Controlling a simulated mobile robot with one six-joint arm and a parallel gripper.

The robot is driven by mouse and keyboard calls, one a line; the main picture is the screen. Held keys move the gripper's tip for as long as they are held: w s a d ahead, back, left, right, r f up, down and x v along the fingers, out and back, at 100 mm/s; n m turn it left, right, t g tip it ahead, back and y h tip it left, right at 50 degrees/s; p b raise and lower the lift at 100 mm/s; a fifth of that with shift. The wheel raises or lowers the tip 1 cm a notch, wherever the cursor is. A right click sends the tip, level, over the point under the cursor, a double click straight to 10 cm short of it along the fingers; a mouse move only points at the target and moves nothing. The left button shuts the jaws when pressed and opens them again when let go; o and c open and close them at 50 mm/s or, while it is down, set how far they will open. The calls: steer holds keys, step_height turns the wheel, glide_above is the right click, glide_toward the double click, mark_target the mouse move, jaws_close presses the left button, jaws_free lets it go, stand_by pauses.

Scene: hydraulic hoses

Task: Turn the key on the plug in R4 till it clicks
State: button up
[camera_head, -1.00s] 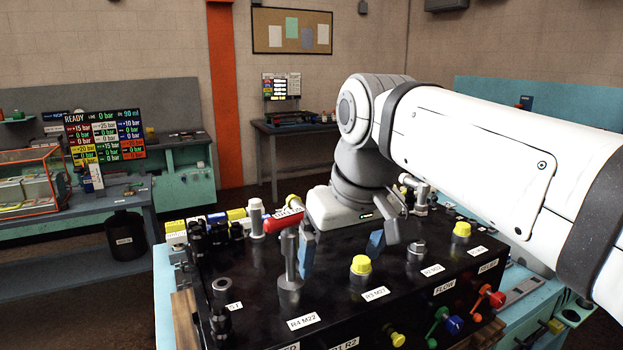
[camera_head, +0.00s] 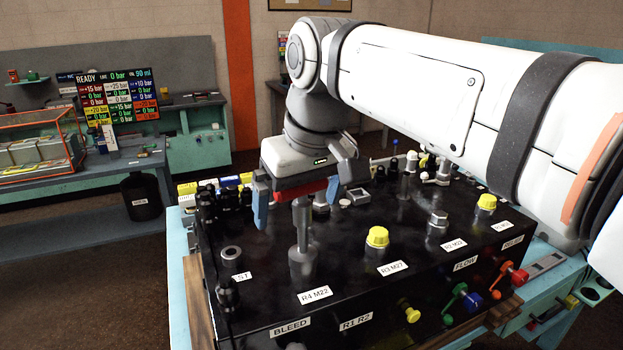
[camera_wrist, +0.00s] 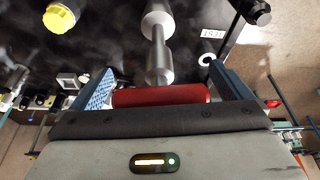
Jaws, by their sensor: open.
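The key has a red crossbar (camera_head: 308,190) on a grey shaft (camera_head: 303,225). It stands upright on the grey plug (camera_head: 302,264) behind the R4 M22 label (camera_head: 314,295) on the black block. My gripper (camera_head: 297,206) is open, with one blue finger off each end of the crossbar. The wrist view shows the crossbar (camera_wrist: 160,96) lengthways between the two fingers, close to the palm, with gaps at both ends. The shaft (camera_wrist: 158,58) runs away from it towards the plug. The fingers do not appear to press on the bar.
Yellow-capped R3 port (camera_head: 377,237) and a grey R2 fitting (camera_head: 437,223) stand right of R4. Small dark and yellow fittings line the block's back. The display board (camera_head: 117,96) reads READY, 0 bar.

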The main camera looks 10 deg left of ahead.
steer(key=shift+f, duration=0.2)
steer(key=c, duration=1.2)
steer(key=shift+m, duration=0.5)
steer(key=shift+c, duration=0.3)
steer(key=shift+n, duration=0.7)
steer(key=o, duration=1.3)
steer(key=shift+c, duration=0.2)
